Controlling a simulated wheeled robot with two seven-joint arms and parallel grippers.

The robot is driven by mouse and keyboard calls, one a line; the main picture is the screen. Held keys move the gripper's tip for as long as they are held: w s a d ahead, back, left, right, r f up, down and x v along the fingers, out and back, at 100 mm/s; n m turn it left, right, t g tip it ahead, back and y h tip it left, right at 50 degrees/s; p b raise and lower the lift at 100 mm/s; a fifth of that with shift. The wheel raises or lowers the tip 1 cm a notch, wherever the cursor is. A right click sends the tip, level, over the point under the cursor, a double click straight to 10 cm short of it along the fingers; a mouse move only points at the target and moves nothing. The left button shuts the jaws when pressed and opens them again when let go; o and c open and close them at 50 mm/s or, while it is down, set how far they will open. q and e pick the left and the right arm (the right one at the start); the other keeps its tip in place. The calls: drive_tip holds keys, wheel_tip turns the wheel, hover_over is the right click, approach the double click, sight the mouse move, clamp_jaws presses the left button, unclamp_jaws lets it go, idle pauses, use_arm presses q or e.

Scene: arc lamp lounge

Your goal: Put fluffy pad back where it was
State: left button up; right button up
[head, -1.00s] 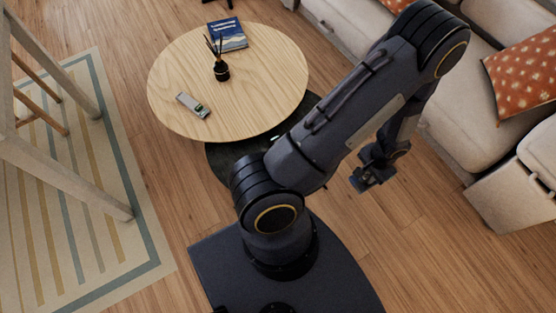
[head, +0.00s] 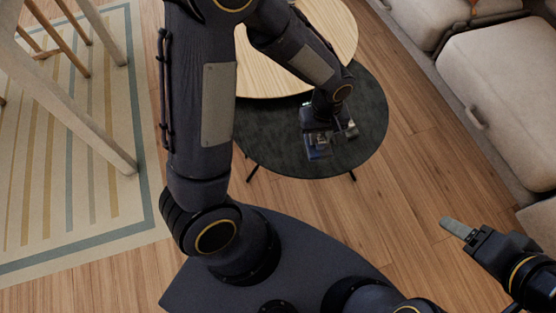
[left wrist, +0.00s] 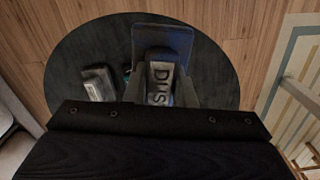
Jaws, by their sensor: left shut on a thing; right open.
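My left gripper (head: 318,148) is low over the dark round table (head: 365,100). In the left wrist view it is shut on a grey block with dark letters like "DUS" (left wrist: 160,88), with a dark blue part at its far end (left wrist: 165,40). I cannot tell whether this block is the fluffy pad; no fluffy surface shows clearly. I cannot tell whether it touches the tabletop. My right gripper (head: 462,230) is at the lower right over the floor, apart from the table, open. A pale grey-green strip shows at its tip.
A small grey object (left wrist: 98,84) lies on the dark table beside the held block, with a bit of green near it. The pale wooden table (head: 340,30) adjoins behind, partly hidden by my left arm. A beige sofa (head: 505,95) stands right; a striped rug (head: 90,205) lies left.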

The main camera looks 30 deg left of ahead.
use_arm(q)
drive_tip(key=f+b, duration=0.1)
drive_tip(key=s+d+f+n+b, duration=0.1)
drive_tip(key=b, duration=0.1)
drive_tip(key=shift+s+n, duration=0.1)
drive_tip(key=shift+n, duration=0.2)
drive_tip(key=shift+s+d+b, duration=0.1)
drive_tip(key=shift+s+b, duration=0.05)
drive_tip(key=shift+b, duration=0.25)
drive_tip(key=shift+s+n, duration=0.1)
drive_tip(key=shift+n, duration=0.2)
drive_tip(key=w+a+f+b, duration=0.1)
drive_tip(key=a+f, duration=0.2)
drive_tip(key=a, duration=0.1)
drive_tip(key=a+f+b, duration=0.2)
drive_tip(key=a+f, duration=0.1)
drive_tip(key=a, duration=0.1)
drive_tip(key=w+a+f+b, duration=0.1)
drive_tip(key=a+f, duration=0.2)
drive_tip(key=a, duration=0.2)
drive_tip(key=shift+w, duration=0.35)
drive_tip(key=shift+a+f+b, duration=0.2)
drive_tip(key=shift+f+b, duration=0.05)
drive_tip(key=shift+b, duration=0.15)
drive_tip(key=shift+a+f+b, duration=0.15)
drive_tip(key=shift+f+b, duration=0.45)
drive_tip(key=shift+f, duration=1)
use_arm(e)
wheel_tip(320, 180, down, 12)
drive_tip(key=shift+f, duration=0.1)
